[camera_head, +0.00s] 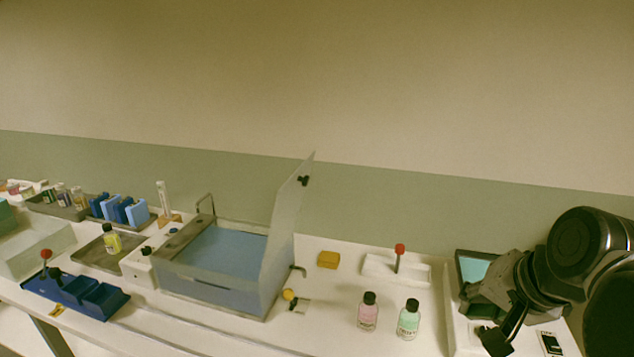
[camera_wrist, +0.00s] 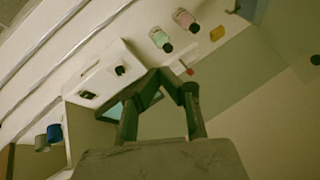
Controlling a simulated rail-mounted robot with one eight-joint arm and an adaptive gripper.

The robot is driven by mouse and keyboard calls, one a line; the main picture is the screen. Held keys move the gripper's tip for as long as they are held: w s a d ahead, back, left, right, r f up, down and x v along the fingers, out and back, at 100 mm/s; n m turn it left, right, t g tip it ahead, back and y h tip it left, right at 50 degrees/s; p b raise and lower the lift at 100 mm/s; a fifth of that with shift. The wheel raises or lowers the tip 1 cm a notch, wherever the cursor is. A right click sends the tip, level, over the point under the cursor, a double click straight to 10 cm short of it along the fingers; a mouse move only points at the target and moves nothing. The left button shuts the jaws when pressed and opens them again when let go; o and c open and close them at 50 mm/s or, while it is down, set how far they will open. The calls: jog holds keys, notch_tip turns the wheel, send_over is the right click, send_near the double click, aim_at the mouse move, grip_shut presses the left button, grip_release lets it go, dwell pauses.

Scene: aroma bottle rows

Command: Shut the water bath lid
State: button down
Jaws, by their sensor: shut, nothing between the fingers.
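The water bath (camera_head: 208,290) is a clear-walled tank of blue water in the middle of the head view. Its lid (camera_head: 287,215) is a translucent panel standing up, nearly vertical, along the bath's right side. A small dark knob (camera_head: 303,181) sits near the lid's upper edge. My gripper (camera_head: 497,338) is far to the right of the lid, over a white device, and touches neither lid nor bath. In the wrist view my gripper (camera_wrist: 168,76) has its fingers together with nothing between them.
A pink-labelled bottle (camera_head: 368,312) and a green-labelled bottle (camera_head: 408,320) stand between bath and gripper. Behind them are a yellow block (camera_head: 328,260) and a white base with a red-topped stick (camera_head: 399,255). A blue tray (camera_head: 75,296) lies left. The air above the bottles is clear.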

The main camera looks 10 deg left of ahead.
jog(key=w+a+r+m+g+y+p, duration=0.25)
jog(key=w+a+m, duration=0.3)
jog(key=w, duration=0.35)
jog(key=w+a+r+m+g+y+p, duration=0.1)
jog(key=w+a+r+m+y, duration=0.3)
jog(key=w+a, duration=0.4)
jog(key=w+a+r+m+g+y+p, duration=0.1)
jog(key=w+a+r+m+y, duration=0.3)
jog(key=w, duration=0.5)
jog(key=w+a+f+m+p, duration=0.1)
jog(key=a+f, duration=0.4)
jog(key=a, duration=0.8)
jog(key=shift+w+h+p, duration=0.35)
jog(key=shift+w+p, duration=0.05)
jog(key=shift+p, duration=0.2)
jog(key=shift+a, duration=0.1)
